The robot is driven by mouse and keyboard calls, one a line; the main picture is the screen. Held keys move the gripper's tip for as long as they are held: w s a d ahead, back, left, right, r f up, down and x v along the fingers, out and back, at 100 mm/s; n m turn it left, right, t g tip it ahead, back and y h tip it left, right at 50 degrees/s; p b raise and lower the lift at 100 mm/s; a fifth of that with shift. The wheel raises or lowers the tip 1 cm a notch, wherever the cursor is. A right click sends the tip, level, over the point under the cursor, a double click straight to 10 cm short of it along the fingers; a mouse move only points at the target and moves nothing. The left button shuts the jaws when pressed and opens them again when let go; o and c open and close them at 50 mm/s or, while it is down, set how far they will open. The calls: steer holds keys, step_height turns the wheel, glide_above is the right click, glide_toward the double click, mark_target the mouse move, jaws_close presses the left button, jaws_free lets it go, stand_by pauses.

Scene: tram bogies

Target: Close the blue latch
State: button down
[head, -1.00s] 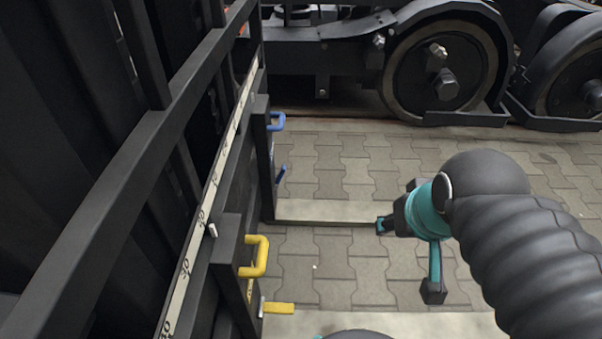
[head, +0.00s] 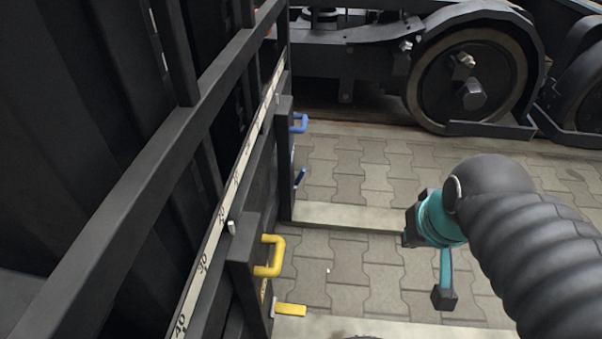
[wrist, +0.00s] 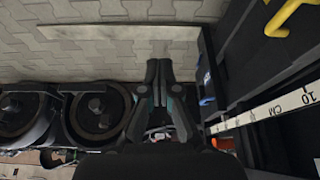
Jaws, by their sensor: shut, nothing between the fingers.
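The blue latch shows in the head view as a small blue lever (head: 299,178) sticking out at an angle from the side of a dark post. A blue U-shaped handle (head: 299,123) sits above it on the same post. My gripper (head: 407,238) is to the right of the latch, over the paving and apart from it, its fingers partly hidden by its own body. In the wrist view my gripper (wrist: 161,98) has its fingertips together with nothing between them.
A yellow handle (head: 269,257) and yellow lever (head: 291,310) are on a nearer post. A dark frame with a measuring strip (head: 217,232) runs along the left. Bogie wheels (head: 470,85) stand at the back. The paving (head: 345,262) between frame and gripper is clear.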

steer(key=w+a+f+g, duration=0.3)
steer(key=w+f+g, duration=0.15)
steer(key=f, duration=0.45)
steer(key=n+t+y, duration=0.5)
steer(key=n+t, duration=1.2)
steer(key=t, duration=0.1)
glide_toward(300, 177)
step_height(300, 177, up, 3)
steer(key=s, duration=0.2)
steer(key=x, duration=1)
steer(key=shift+r+p, duration=0.2)
steer(key=shift+p, duration=0.1)
steer(key=shift+f+m+b, duration=0.15)
steer(key=shift+m+b, duration=0.15)
steer(key=shift+b, duration=0.2)
